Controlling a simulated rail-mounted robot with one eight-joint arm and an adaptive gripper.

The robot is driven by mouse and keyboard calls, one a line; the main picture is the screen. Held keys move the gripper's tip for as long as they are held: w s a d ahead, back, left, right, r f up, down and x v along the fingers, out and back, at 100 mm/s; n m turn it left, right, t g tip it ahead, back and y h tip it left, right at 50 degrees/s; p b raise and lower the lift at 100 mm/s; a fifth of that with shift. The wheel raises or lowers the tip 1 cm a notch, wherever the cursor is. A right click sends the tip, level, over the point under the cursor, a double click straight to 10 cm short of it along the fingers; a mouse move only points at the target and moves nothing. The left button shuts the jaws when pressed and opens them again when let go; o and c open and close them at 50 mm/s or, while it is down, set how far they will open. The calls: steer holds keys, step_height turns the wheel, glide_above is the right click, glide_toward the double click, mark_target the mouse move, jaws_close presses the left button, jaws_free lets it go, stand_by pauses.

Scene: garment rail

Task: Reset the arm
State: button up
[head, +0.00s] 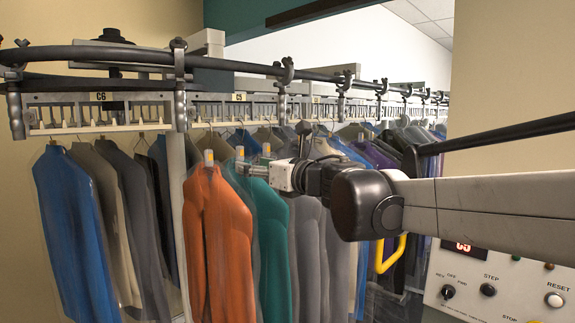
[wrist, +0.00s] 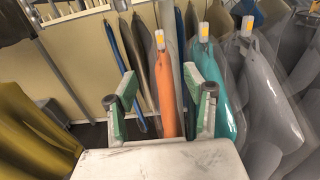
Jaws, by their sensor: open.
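My arm reaches in from the right in the head view, and my gripper (head: 246,167) is in front of the garment rail (head: 150,55). In the wrist view my gripper (wrist: 165,92) shows two green-padded fingers spread apart with nothing held between them. An orange garment (head: 215,235) in clear plastic hangs just left of the gripper in the head view. In the wrist view the orange garment (wrist: 165,100) shows beyond the gap between the fingers. A teal garment (head: 272,235) hangs behind and below the gripper. Whether a finger touches any plastic cover cannot be told.
Blue (head: 75,230) and grey garments hang at the left, with several more along the rail to the right. A control panel (head: 500,285) with knobs and a red display stands at the lower right. A yellow handle (head: 391,255) is below my arm.

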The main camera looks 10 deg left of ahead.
steer(key=v, duration=0.2)
steer(key=shift+s+d, duration=0.25)
steer(key=shift+d, duration=0.05)
